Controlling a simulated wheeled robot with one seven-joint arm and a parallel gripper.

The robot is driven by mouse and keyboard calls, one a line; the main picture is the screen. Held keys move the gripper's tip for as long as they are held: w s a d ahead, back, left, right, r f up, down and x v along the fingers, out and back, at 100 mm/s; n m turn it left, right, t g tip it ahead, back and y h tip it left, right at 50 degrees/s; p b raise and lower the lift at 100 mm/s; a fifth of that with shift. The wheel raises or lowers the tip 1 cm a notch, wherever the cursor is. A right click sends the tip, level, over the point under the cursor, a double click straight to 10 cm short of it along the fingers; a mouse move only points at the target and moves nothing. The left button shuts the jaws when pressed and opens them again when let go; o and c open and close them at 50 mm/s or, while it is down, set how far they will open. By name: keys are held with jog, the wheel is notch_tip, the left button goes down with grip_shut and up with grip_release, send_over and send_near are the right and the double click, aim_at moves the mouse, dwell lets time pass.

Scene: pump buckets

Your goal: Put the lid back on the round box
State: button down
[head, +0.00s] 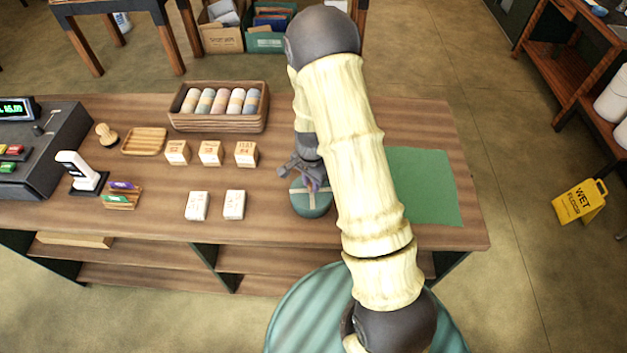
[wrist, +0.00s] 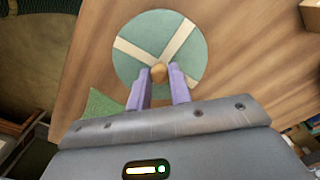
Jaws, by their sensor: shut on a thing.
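The round box (head: 312,210) is dark teal and stands near the front of the wooden counter, under my gripper (head: 310,182). The lid (wrist: 155,24) is round and green with crossed cream bands and a small wooden knob (wrist: 158,73). In the wrist view my gripper (wrist: 160,77) has its purple fingers closed on either side of the knob. In the head view the lid (head: 301,191) shows at the top of the box, level or nearly so. I cannot tell whether it rests fully on the rim; the lid and my gripper hide the box's inside.
A green mat (head: 425,185) lies right of the box, partly behind my arm. Several small cartons (head: 234,205) stand to the left. A wooden tray (head: 218,121) of rolls sits behind. A card reader (head: 80,172) and register (head: 40,150) are farther left.

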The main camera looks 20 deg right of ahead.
jog(key=shift+w+d, duration=0.1)
jog(key=shift+d, duration=0.05)
dwell(0.8)
jog(key=shift+f, duration=0.15)
dwell(1.1)
jog(key=c, duration=0.7)
grip_release()
jog(key=shift+r+p, duration=2.5)
jog(key=shift+r, duration=1.05)
jog(key=shift+c, duration=0.2)
